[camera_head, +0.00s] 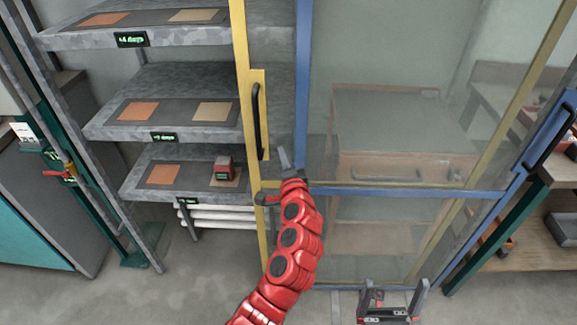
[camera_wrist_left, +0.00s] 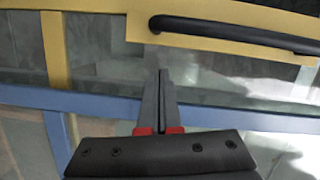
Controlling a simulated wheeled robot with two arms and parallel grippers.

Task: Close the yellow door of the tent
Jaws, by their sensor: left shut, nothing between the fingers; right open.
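The yellow door's upright frame (camera_head: 246,60) stands left of the blue-framed panel, in front of the shelves. Its long black handle (camera_head: 256,120) is upright on a yellow plate; the handle also shows in the left wrist view (camera_wrist_left: 235,35). My left gripper (camera_head: 284,155) is shut and empty, just right of the handle's lower end, between the yellow upright and the blue post (camera_head: 302,90). My right gripper (camera_head: 392,290) is open and empty, low at the bottom.
Grey shelves (camera_head: 100,122) with orange and tan squares stand at left; a small red box (camera_head: 223,168) is on the lowest. A second black handle (camera_head: 550,138) is on the blue frame at right. A wooden bench (camera_head: 535,245) stands at far right. Grey floor is clear at lower left.

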